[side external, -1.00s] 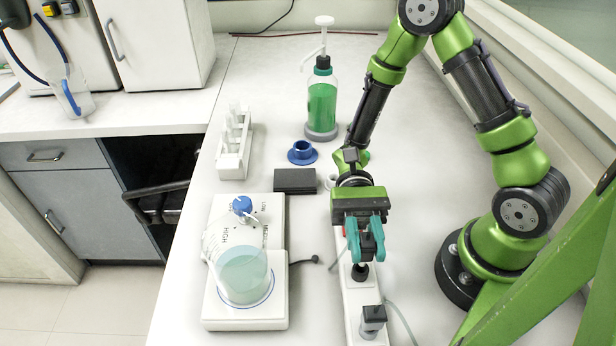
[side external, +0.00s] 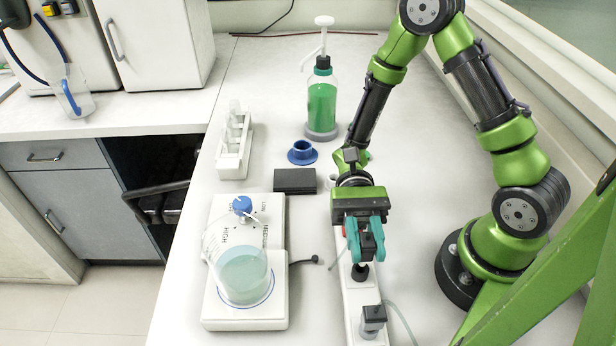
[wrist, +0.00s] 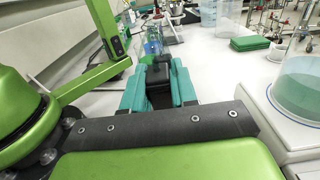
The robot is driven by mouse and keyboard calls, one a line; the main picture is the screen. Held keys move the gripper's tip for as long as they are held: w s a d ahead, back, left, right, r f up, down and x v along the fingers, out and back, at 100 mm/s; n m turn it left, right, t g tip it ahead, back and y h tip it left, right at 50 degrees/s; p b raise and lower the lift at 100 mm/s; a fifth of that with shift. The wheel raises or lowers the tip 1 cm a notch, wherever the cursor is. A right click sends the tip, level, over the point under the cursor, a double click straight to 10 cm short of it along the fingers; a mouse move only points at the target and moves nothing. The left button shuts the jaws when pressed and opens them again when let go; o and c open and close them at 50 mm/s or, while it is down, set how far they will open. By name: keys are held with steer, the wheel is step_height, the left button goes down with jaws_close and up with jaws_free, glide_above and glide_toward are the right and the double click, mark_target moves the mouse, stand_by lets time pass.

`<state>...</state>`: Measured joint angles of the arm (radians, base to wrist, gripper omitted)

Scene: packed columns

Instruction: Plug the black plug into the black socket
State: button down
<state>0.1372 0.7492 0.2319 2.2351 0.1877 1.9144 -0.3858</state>
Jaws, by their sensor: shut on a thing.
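My gripper (side external: 367,240) has teal fingers and is shut on the black plug (side external: 368,247), holding it above the white power strip (side external: 351,300). The fingers hide part of the plug. A black socket (side external: 360,272) sits on the strip just below and slightly left of the fingertips in the side view. The plug appears above it, but I cannot tell whether they touch. In the wrist view, my gripper (wrist: 160,85) shows a dark piece between its teal fingers; the socket cannot be made out there.
A grey-black plug (side external: 373,317) stands on the strip's near end, with a grey cable beside it. A hotplate (side external: 220,312) with a beaker (side external: 243,275) is to the left; a black cord end (side external: 315,259) lies between. A black box (side external: 295,181) and green bottle (side external: 321,105) stand behind.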

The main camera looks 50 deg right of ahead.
mark_target(364, 256)
steer(key=shift+f, duration=1.65)
steer(key=c, duration=0.8)
jaws_free()
steer(key=v, duration=1.7)
steer(key=shift+r, duration=0.1)
steer(key=shift+s+r, duration=0.1)
steer(key=shift+r+h, duration=0.3)
steer(key=shift+h, duration=0.1)
steer(key=s+r+n+t+h, duration=0.2)
steer(key=r+t+h, duration=0.3)
steer(key=r+t, duration=0.3)
steer(key=s+d+r+n+t+h, duration=0.1)
steer(key=s+r+n+t+h, duration=0.2)
steer(key=r+t, duration=0.6)
steer(key=t+h, duration=0.2)
steer(key=t, duration=0.1)
